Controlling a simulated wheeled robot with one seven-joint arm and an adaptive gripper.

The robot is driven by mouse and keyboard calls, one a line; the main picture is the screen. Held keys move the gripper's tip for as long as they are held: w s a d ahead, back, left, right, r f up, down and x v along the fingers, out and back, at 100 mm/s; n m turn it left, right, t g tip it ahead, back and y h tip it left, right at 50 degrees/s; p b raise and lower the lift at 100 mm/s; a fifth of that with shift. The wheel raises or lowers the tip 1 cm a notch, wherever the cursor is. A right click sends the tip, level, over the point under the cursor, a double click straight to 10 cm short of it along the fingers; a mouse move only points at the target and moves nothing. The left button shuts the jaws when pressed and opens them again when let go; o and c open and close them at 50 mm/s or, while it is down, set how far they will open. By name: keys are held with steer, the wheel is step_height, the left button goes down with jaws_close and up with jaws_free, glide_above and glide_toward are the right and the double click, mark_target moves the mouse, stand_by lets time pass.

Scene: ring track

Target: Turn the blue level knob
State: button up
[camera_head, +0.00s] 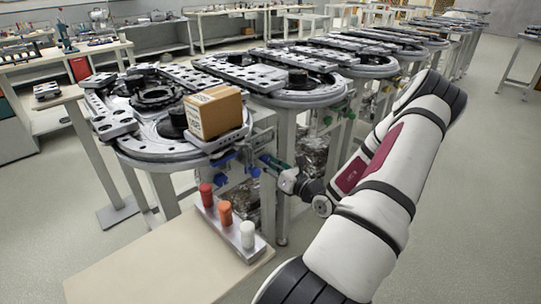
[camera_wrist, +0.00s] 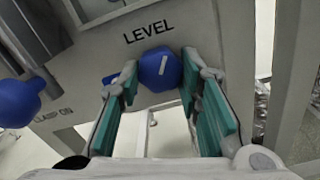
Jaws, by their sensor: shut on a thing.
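The blue level knob (camera_wrist: 160,68) sits on a grey panel under the word LEVEL in the wrist view. A white line on its face stands nearly upright, leaning slightly to the right at the top. My gripper (camera_wrist: 158,78) has one teal finger on each side of the knob and is shut on it. The knob's sides are partly hidden by the fingertips. In the head view my gripper (camera_head: 270,161) reaches in from the right to the front of the ring track's near end.
Another blue knob (camera_wrist: 18,102) is at left, near a CLAMP ON label. A cardboard box (camera_head: 214,111) sits on the track (camera_head: 148,146) above. A plate with red, orange and white pegs (camera_head: 248,234) lies on a beige table (camera_head: 150,262) in front.

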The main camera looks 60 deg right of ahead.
steer(key=m+p, duration=0.4)
steer(key=shift+a+r+m, duration=0.1)
steer(key=shift+r+m, duration=0.05)
steer(key=shift+m, duration=0.15)
steer(key=m+p, duration=0.3)
steer(key=m, duration=0.1)
steer(key=shift+m, duration=0.3)
steer(key=m+p, duration=0.2)
steer(key=m, duration=0.2)
steer(key=shift+r+m+p, duration=0.1)
steer(key=shift+m+p, duration=0.85)
steer(key=shift+m, duration=1.15)
steer(key=o, duration=1.1)
steer(key=shift+o, duration=0.2)
steer(key=v, duration=1.2)
